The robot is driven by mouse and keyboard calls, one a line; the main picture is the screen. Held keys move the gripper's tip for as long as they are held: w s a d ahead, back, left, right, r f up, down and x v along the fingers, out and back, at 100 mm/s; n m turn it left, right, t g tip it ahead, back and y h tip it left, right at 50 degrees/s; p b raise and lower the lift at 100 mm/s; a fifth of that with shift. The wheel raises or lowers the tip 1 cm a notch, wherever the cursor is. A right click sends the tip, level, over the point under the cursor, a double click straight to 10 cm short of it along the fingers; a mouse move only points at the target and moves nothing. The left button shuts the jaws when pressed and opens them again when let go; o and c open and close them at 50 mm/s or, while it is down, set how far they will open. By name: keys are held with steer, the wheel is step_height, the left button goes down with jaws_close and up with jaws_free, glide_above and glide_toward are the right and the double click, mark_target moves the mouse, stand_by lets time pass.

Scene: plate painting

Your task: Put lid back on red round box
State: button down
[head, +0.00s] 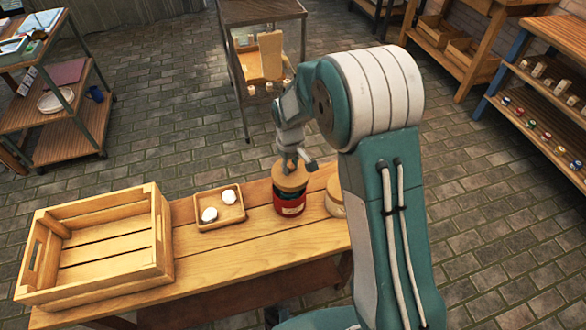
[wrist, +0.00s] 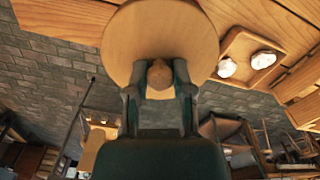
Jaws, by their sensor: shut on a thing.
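The red round box (head: 290,206) stands upright on the wooden bench, with dark contents or a dark rim showing at its top. The round wooden lid (head: 290,178) is just above the box in the head view; I cannot tell whether it touches. In the wrist view the lid (wrist: 160,35) fills the top middle, with its round knob (wrist: 160,75) between my fingers. My gripper (head: 287,160) is shut on the knob, above the box. The wrist view does not show the red box, which is hidden behind the lid.
On the bench (head: 243,245), a small tray (head: 220,222) with two white pieces lies left of the box, and a slatted crate (head: 165,225) stands farther left. A pale round container (head: 334,206) is close on the right, partly behind my arm.

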steer(key=shift+s+a+f, duration=0.1)
steer(key=shift+a+f, duration=0.6)
steer(key=shift+f, duration=0.65)
steer(key=shift+d+f, duration=0.65)
steer(key=shift+f, duration=0.95)
steer(key=shift+a+f, duration=0.25)
steer(key=shift+a, duration=0.25)
steer(key=shift+d, duration=0.35)
steer(key=shift+a, duration=0.15)
steer(key=shift+a, duration=0.2)
steer(key=shift+d+r, duration=0.1)
steer(key=shift+d, duration=0.15)
